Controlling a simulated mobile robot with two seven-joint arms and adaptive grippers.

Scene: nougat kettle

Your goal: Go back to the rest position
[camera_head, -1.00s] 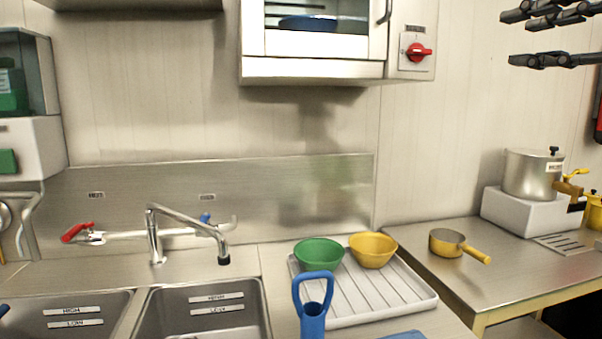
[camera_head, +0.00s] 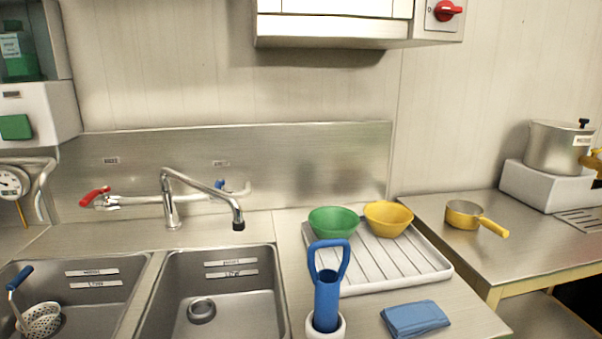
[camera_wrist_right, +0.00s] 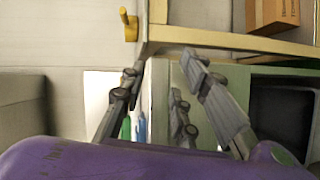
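My right gripper (camera_wrist_right: 165,100) shows in the right wrist view with its two fingers spread apart. It is open and nothing shows between the fingers. It is not in the head view now. My left gripper is in neither current view. The kettle-like steel pot (camera_head: 556,148) with a lid stands on a white block (camera_head: 545,187) at the right of the head view, cut off partly by the frame's edge. No gripper is near it in the head view.
A double sink (camera_head: 215,300) with a tap (camera_head: 170,200) lies at left. A white drying rack (camera_head: 385,260) holds a green bowl (camera_head: 333,222) and a yellow bowl (camera_head: 388,218). A blue-handled tool (camera_head: 327,295), blue cloth (camera_head: 414,318) and yellow pan (camera_head: 463,215) stand nearby. A wall cabinet (camera_head: 335,30) hangs above.

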